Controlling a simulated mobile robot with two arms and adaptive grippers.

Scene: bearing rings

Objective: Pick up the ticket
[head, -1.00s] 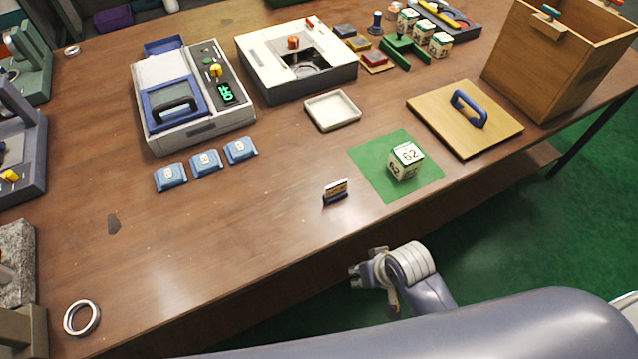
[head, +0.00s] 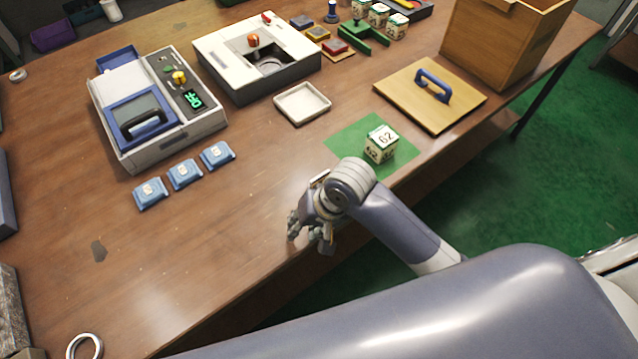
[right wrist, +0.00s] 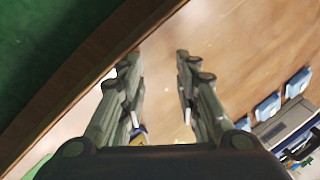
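The ticket (head: 318,179) is a small pale card in a dark stand near the table's front edge. In the head view my right wrist and gripper hide most of it. In the right wrist view, a small blue and yellowish piece, probably the ticket in its stand (right wrist: 139,130), shows beside the left-hand finger, partly hidden. My right gripper (head: 308,232) is over the table's front edge, in front of the ticket. Its fingers (right wrist: 157,60) are apart, with only table visible between their tips. My left gripper is not in view.
A cube marked 62 (head: 381,144) sits on a green mat (head: 343,143) just behind my right arm. Several blue blocks (head: 184,174) stand to the left. A white tray (head: 302,104) and a wooden lid (head: 405,92) lie farther back. The table's front left is mostly clear.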

